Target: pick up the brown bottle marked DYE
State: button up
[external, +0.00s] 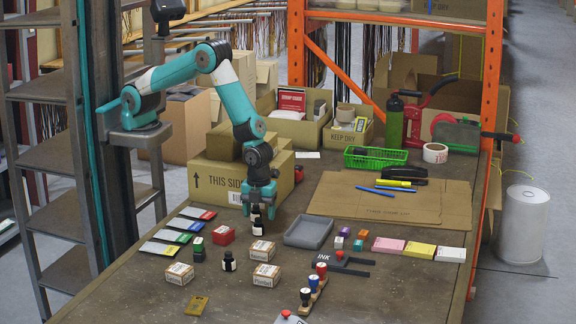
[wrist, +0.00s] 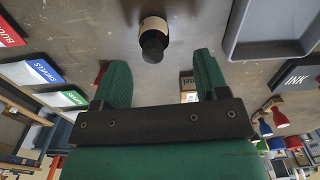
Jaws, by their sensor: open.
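Several small dark bottles with black caps and pale labels stand on the table. In the external view, two are close together at my gripper, the rear one (external: 255,214) and the front one (external: 258,228); a third bottle (external: 229,262) stands nearer the camera. I cannot read DYE on any of them. My gripper (external: 259,207) points down over the rear bottles, its fingers open and empty. In the wrist view, one upright bottle (wrist: 153,42) lies just ahead of the open fingers of my gripper (wrist: 161,62), roughly centred between them and apart from both.
A grey tray (external: 309,232) is to the right of the bottles. A red box (external: 223,235), a green-capped stamp (external: 199,249) and small cartons (external: 263,250) stand around them. Cardboard boxes (external: 222,177) are behind.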

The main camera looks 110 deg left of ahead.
aim_at(258, 218)
jog(key=f, duration=0.1)
jog(key=f+p, duration=0.1)
jog(key=f, duration=0.2)
jog(key=shift+s+a+f+p, duration=0.1)
jog(key=shift+s+a+p, duration=0.2)
jog(key=shift+s+p, duration=0.1)
jog(key=shift+w+f, duration=0.1)
jog(key=shift+f, duration=0.45)
jog(key=c, duration=1.1)
jog(key=shift+r, duration=0.15)
